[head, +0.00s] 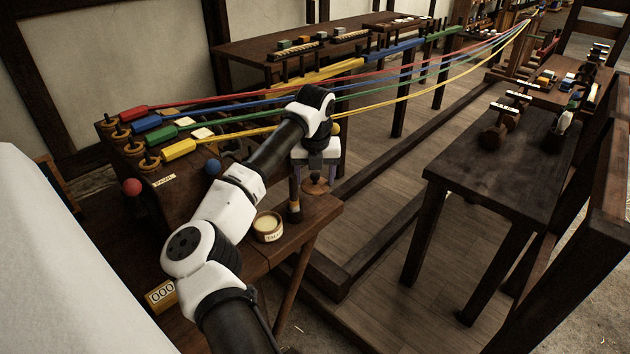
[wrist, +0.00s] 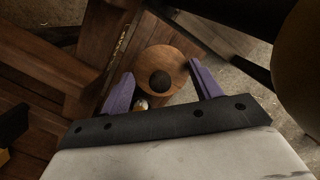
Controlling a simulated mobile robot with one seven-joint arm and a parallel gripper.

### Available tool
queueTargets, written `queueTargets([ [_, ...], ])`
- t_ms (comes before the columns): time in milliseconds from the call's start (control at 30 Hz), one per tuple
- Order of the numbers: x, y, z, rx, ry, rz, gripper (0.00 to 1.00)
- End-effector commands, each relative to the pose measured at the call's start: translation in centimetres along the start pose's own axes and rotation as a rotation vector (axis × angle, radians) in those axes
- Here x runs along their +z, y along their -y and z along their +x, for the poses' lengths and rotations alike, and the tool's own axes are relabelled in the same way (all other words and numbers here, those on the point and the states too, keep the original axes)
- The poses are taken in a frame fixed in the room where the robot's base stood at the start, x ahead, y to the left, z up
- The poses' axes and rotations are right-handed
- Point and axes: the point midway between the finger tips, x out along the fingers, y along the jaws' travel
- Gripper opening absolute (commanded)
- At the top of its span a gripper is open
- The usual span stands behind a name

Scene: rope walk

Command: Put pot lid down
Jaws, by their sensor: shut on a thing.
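The pot lid is a round wooden disc with a dark knob. In the wrist view the lid (wrist: 178,61) lies between the two purple fingers of my gripper (wrist: 160,72). My gripper is shut on the lid across its rim. In the head view my gripper (head: 314,186) points down at the right end of the near bench, and the lid (head: 317,188) shows partly between the fingers. I cannot tell whether the lid touches the bench. The open pot (head: 268,227), with a label and pale contents, stands on the bench to the left of my gripper.
A brush-like thing (head: 294,211) stands close to my gripper, between it and the pot. Red, blue, green and yellow ropes (head: 400,76) run across behind my arm. The near bench (head: 310,222) has a small bare strip at its front edge. A dark table (head: 490,178) stands at the right.

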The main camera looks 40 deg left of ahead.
Motion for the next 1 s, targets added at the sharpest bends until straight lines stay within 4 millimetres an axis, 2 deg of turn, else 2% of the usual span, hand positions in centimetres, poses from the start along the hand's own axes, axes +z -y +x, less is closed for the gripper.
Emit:
queueTargets([
  [100, -0.3, 0.0, 1.8, -0.001, -0.003, 0.000, 0.38],
  [167, -0.4, 0.1, 2.2, -0.002, -0.002, 0.001, 0.38],
  [900, -0.5, 0.0, 3.4, 0.000, 0.000, 0.001, 0.38],
  [933, -0.5, 0.0, 3.4, 0.000, 0.000, 0.001, 0.67],
  [1000, -0.5, 0.0, 3.4, 0.000, 0.000, 0.001, 0.77],
])
